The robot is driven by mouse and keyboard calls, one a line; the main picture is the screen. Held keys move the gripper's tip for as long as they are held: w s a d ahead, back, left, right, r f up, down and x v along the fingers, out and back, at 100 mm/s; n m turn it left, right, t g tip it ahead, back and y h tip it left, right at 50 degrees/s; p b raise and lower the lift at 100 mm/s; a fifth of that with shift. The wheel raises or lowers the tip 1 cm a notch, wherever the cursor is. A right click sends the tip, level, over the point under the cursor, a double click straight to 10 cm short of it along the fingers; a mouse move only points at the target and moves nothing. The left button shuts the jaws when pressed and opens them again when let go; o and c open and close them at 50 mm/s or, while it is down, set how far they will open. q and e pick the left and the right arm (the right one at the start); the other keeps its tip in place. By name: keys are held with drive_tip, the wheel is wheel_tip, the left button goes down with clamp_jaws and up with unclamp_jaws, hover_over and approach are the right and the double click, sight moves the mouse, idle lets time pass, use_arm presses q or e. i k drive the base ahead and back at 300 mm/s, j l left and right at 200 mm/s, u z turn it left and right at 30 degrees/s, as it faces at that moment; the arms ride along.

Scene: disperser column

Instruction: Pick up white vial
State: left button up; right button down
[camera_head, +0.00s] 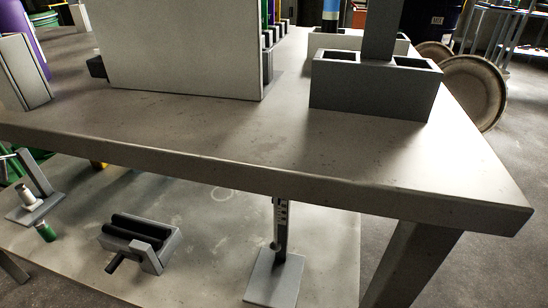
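Neither of my grippers shows in the head view. No white vial can be made out for certain. A small pale cylinder (27,194) stands on a grey stand (42,209) at the far left, below the tabletop. A green cylinder (45,231) sticks out under that stand. A grey block with square openings (372,92) sits on the right of the grey tabletop (300,150), with a dark upright post rising from it. Whatever is behind the large grey panel (185,45) is mostly hidden.
On the lower surface stand a device with two black rollers (140,233) and a post with a scale (281,225) on a square base. Coloured upright items stand partly behind the panel. Round discs (470,92) are beyond the table's right edge. The tabletop's front strip is clear.

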sight(24, 193)
drive_tip(key=u, duration=1.6)
